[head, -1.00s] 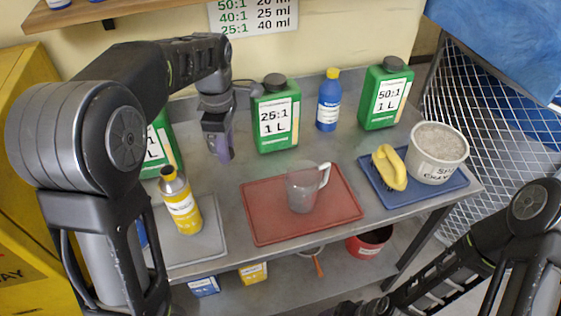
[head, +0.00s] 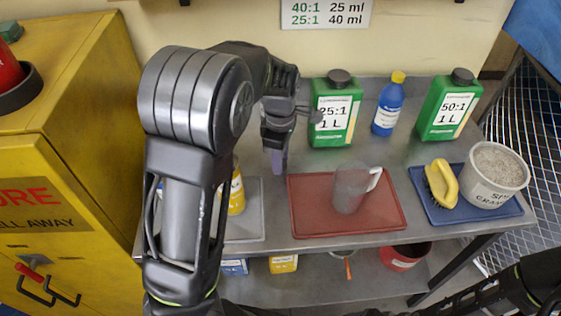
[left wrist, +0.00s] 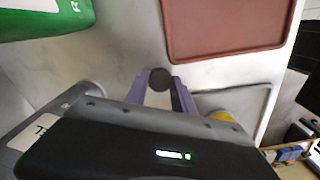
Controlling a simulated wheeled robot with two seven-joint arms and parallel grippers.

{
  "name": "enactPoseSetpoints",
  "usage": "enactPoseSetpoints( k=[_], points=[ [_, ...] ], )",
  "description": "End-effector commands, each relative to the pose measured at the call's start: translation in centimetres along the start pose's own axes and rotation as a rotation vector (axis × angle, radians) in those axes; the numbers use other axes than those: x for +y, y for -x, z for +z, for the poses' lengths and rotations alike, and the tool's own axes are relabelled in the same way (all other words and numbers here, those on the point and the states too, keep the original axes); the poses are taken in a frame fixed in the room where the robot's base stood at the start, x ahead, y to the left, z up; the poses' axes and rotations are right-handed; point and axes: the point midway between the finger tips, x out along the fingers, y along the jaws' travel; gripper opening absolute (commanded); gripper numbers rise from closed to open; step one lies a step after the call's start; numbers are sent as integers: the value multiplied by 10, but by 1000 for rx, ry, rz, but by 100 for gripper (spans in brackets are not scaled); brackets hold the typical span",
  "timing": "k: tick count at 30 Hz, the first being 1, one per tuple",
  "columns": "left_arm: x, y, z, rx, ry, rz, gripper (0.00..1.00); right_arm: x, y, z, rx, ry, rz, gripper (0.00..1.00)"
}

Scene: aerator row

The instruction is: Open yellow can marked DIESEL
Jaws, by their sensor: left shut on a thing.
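A yellow can (head: 237,195) stands on the grey tray at the left of the bench, mostly hidden behind my left arm. Its top is hidden and I cannot read its marking. In the left wrist view, a bit of yellow (left wrist: 222,117) shows past the gripper's right side. My left gripper (head: 278,163), with lilac fingers, is above the bench, behind and right of the can, apart from it. In the left wrist view its fingers are shut on a small dark round cap (left wrist: 159,79). My right gripper is not clearly in view; only dark arm parts show at the lower right.
A blue tray (head: 507,212) holds a yellow brush (head: 443,183) and a white tub (head: 494,180). Green containers (head: 335,108) and a blue bottle (head: 388,105) stand along the back. A yellow cabinet (head: 75,130) is at the left.

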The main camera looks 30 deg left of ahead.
Motion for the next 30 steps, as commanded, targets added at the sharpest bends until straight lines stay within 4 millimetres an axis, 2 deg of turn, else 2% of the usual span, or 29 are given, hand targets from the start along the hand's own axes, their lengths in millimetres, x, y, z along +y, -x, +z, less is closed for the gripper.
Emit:
enactPoseSetpoints(
  k=[3,15,16,23,30],
  points=[
    [0,-12,0,1,0,-2,0,0,0,0,0,0,0,75],
    [0,-17,0,0,-1,0,0,0,-1,0,0,0,0,75],
    [0,-17,0,0,-1,1,32,0,-1,0,0,0,0,75],
    [0,-16,0,0,-1,1,50,0,-1,0,0,0,0,75],
    [0,-16,0,0,-1,1,52,0,-1,0,0,0,0,75]
  ],
)
